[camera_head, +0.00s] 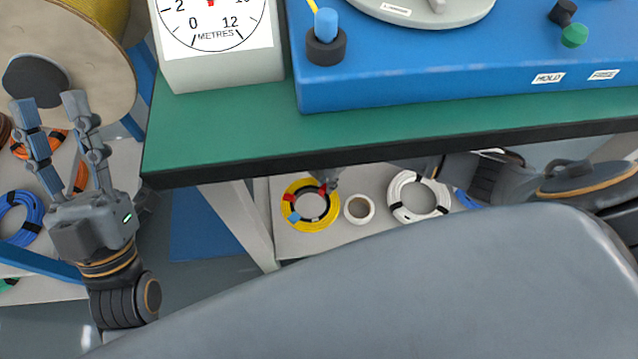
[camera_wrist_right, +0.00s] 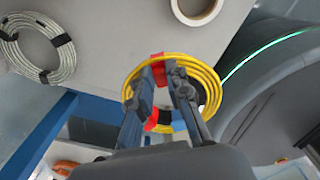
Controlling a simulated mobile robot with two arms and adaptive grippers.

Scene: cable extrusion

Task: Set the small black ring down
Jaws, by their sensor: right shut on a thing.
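The small black ring (camera_head: 299,206) shows inside the yellow coil (camera_head: 287,216) in the head view, over the lower shelf. Red and blue bands show on the two. In the right wrist view only parts of the black ring (camera_wrist_right: 166,117) show between and beside the fingers, inside the yellow coil (camera_wrist_right: 213,88). My right gripper (camera_wrist_right: 164,72) is shut on the black ring; its fingers hide most of the hold. I cannot tell whether the ring touches the coil or shelf. In the head view, my right gripper (camera_head: 328,185) is mostly hidden. My left gripper (camera_head: 50,102) is open and empty at the left.
A white tape roll (camera_head: 359,209) and a white coil (camera_head: 397,194) with black bands lie right of the yellow coil. The green bench top (camera_head: 215,130) overhangs the shelf (camera_head: 262,195). A large cable reel (camera_head: 95,65) stands at upper left, with coloured coils (camera_head: 28,232) below.

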